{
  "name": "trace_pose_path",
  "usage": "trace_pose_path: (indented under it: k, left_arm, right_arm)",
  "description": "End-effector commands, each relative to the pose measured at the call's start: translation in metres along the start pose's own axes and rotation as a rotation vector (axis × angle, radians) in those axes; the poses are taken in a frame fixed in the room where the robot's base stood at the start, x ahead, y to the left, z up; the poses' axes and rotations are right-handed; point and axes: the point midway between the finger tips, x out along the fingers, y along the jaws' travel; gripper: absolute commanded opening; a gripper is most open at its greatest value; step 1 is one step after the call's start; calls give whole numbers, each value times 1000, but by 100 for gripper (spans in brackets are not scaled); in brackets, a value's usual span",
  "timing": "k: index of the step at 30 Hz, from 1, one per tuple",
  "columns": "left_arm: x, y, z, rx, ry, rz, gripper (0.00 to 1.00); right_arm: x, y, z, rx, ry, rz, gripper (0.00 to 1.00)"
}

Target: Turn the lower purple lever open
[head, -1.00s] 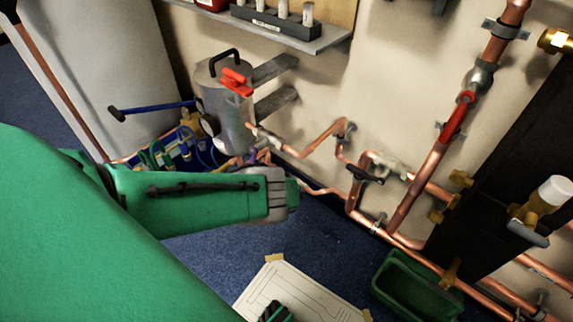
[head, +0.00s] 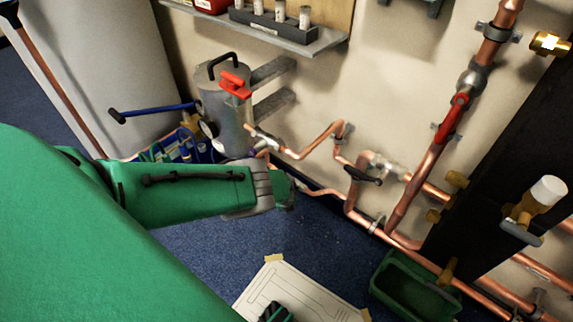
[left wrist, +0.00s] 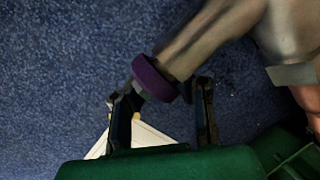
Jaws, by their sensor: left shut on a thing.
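The purple lever (left wrist: 155,80) shows in the left wrist view as a purple band around the end of a grey metal body, between the two dark fingers of my left gripper (left wrist: 165,108). The gripper is shut on it. In the head view my left gripper (head: 285,192) reaches in from the left, low beside the copper pipes, and its wrist hides most of the lever.
A grey metal canister (head: 222,105) with a red lever (head: 235,85) stands behind my gripper. Copper pipes (head: 320,140) with a black-handled valve (head: 362,175) run right along the wall. A green bin (head: 405,290) and paper sheet (head: 310,298) lie on the blue floor.

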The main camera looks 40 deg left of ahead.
Motion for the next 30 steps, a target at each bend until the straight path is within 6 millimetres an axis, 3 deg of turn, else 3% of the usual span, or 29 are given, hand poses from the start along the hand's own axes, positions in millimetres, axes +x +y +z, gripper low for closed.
trace_pose_path:
  k: [15,16,18,30]
  left_arm:
    - [-3,-4,-5,-30,88,-54,0]
    - [-3,-4,-5,-30,88,-54,20]
    - [-3,-4,-4,-30,87,-54,37]
    - [-5,-5,-2,-34,85,-55,37]
  right_arm:
    - [-4,0,0,0,0,0,37]
    - [-4,0,0,0,0,0,37]
    - [-4,0,0,0,0,0,37]
    - [-5,0,1,0,2,0,37]
